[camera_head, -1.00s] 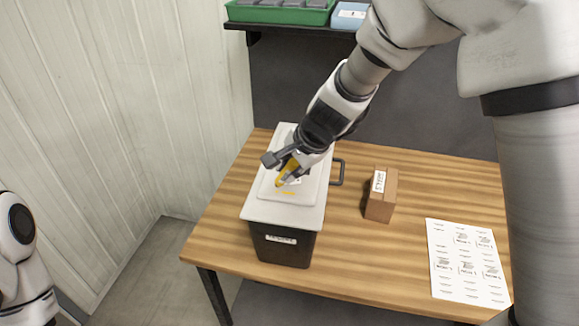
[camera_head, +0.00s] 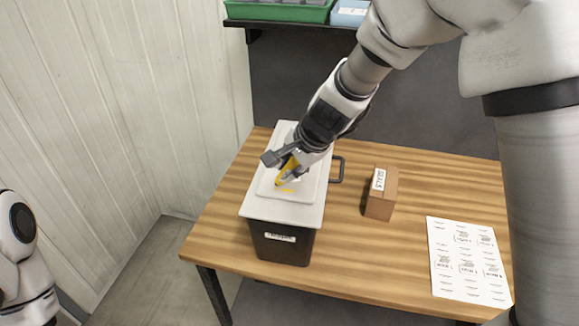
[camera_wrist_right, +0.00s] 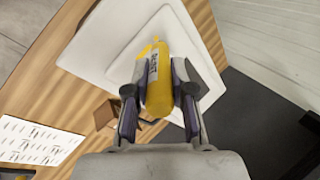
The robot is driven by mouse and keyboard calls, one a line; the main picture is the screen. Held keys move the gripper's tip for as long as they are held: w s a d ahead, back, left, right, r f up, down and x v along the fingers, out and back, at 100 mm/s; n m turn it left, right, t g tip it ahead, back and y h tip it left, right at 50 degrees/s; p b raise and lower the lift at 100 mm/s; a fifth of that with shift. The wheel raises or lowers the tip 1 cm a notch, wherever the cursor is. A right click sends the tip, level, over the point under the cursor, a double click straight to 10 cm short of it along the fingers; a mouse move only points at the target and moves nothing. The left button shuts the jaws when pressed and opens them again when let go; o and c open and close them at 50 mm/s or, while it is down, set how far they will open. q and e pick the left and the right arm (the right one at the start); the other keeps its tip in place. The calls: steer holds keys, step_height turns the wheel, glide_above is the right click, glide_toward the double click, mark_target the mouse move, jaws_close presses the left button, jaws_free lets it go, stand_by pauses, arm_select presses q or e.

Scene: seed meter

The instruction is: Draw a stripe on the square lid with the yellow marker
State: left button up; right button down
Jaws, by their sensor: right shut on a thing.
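My right gripper (camera_head: 283,164) is shut on the yellow marker (camera_head: 289,170), just over the square lid. In the right wrist view the marker (camera_wrist_right: 159,85) sits between the two fingers (camera_wrist_right: 158,100), with dark print on its side. The square white lid (camera_head: 312,196) has a raised square middle and sits on a dark box (camera_head: 284,248) with a label. A short yellow mark (camera_head: 287,190) shows on the raised part by the marker's tip; it also shows in the right wrist view (camera_wrist_right: 147,48). Whether the tip touches the lid is not clear. My left gripper is out of view.
A small brown labelled block (camera_head: 381,200) stands right of the box, past its dark handle (camera_head: 338,168). A printed sheet (camera_head: 466,262) lies at the right of the wooden table (camera_head: 355,265). A shelf behind holds a green tray (camera_head: 275,13) and a blue box (camera_head: 349,13).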

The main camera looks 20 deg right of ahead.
steer(key=shift+f+b, duration=0.35)
steer(key=shift+s+d, duration=0.1)
stand_by(0.4)
steer(key=shift+s+d, duration=0.1)
steer(key=shift+d, duration=0.15)
steer(key=shift+s+d, duration=0.4)
steer(key=shift+d, duration=0.05)
stand_by(0.5)
steer(key=shift+s+d+p, duration=0.3)
steer(key=shift+s+d, duration=0.05)
steer(key=shift+d, duration=0.3)
steer(key=shift+s+d+p, duration=0.25)
steer(key=shift+s+d, duration=0.05)
steer(key=shift+d, duration=0.3)
stand_by(1.1)
step_height(320, 180, up, 6)
steer(key=p, duration=0.5)
steer(key=shift+p, duration=0.4)
